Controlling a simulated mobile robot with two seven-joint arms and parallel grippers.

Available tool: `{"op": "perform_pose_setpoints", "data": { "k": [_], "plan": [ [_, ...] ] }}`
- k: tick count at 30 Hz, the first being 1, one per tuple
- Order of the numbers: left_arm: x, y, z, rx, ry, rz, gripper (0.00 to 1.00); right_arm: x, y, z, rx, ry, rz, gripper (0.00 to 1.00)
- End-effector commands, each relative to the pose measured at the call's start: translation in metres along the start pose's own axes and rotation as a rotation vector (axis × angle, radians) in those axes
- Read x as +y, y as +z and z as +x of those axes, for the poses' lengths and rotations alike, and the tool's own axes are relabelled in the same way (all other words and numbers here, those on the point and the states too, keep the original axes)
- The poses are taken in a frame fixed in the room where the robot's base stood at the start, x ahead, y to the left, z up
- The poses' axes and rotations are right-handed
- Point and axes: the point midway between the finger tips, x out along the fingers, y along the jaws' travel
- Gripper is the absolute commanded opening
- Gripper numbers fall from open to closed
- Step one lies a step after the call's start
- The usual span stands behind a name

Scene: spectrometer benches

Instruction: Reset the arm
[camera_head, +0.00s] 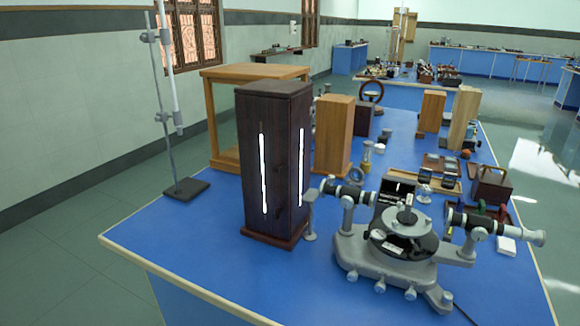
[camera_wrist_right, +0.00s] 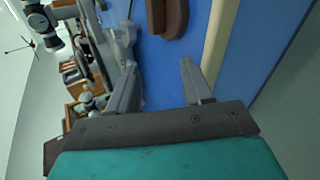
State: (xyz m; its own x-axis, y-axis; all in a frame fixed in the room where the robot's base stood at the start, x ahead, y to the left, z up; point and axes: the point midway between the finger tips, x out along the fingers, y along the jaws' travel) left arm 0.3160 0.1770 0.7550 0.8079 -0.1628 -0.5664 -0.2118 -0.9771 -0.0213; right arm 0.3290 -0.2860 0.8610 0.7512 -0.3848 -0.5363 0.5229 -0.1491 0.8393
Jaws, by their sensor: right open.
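My right gripper (camera_wrist_right: 158,72) shows in the right wrist view with its two fingers apart and nothing between them. The blue bench top (camera_wrist_right: 163,62) lies beyond the fingers; I cannot tell the height above it. Neither of my arms shows in the head view, and my left gripper is in no view.
A grey spectrometer (camera_head: 400,245) stands on the blue bench (camera_head: 215,265) beside a tall dark lamp box (camera_head: 278,150) with bright slits. A retort stand (camera_head: 186,189) stands at the left. Wooden boxes (camera_head: 333,135) stand behind. The bench's front left is clear.

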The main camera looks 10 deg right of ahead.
Motion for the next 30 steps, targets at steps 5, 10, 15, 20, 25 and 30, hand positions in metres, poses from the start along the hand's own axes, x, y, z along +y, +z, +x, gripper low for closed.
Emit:
{"op": "perform_pose_setpoints", "data": {
  "k": [5, 10, 15, 20, 25, 30],
  "plan": [
    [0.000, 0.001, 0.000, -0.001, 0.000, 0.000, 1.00, -0.032, -0.004, -0.023, -0.055, -0.282, 0.472, 0.50],
    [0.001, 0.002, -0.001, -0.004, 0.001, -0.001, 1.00, -0.053, -0.016, -0.048, -0.103, -0.497, 0.767, 0.50],
    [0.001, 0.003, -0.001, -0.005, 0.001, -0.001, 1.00, -0.068, -0.032, -0.077, -0.152, -0.697, 0.993, 0.50],
    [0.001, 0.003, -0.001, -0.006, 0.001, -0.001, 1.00, -0.076, -0.045, -0.077, -0.135, -0.751, 1.079, 0.50],
    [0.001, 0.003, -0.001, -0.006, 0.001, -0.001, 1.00, -0.081, -0.058, -0.056, -0.047, -0.698, 1.105, 0.50],
    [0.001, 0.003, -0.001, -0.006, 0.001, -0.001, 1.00, -0.088, -0.073, -0.034, 0.059, -0.637, 1.136, 0.50]
  ]
}}
